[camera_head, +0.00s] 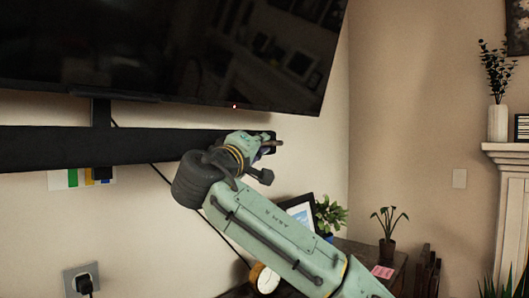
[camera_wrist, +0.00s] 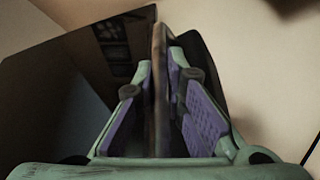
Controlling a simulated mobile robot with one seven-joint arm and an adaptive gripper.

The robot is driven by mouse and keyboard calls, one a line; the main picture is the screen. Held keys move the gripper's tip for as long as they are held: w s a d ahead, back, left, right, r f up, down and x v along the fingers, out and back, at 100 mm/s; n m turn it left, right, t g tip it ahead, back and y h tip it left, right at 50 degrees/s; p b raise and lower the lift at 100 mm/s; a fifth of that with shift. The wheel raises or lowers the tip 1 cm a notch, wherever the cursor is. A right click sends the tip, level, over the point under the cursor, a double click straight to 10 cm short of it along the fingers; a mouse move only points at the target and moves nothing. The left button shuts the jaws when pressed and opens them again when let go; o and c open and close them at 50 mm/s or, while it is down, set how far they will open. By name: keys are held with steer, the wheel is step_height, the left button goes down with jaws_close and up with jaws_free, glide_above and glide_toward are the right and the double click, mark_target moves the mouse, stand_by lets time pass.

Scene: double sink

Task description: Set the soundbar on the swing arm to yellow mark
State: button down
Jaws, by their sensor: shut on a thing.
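The soundbar (camera_head: 90,147) is a long black bar under the television, hung from a dark bracket (camera_head: 101,112). My gripper (camera_head: 268,158) is at the bar's right end. In the wrist view my gripper (camera_wrist: 160,98) has its purple pads on both sides of a thin brown handle (camera_wrist: 159,60). The handle (camera_head: 272,143) also shows at the bar's end in the head view; how it joins the bar is hidden.
The large television (camera_head: 180,50) hangs close above my gripper. A picture frame (camera_head: 300,209), plants (camera_head: 388,230) and a clock (camera_head: 264,278) stand low behind my arm. A socket with a plug (camera_head: 83,281) is at lower left.

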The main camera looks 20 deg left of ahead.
steer(key=shift+w+a+f, duration=0.15)
steer(key=shift+w+a, duration=0.1)
steer(key=shift+a, duration=0.1)
steer(key=c, duration=1.9)
jaws_free()
steer(key=shift+d, duration=0.1)
steer(key=shift+s, duration=0.1)
steer(key=v, duration=1.2)
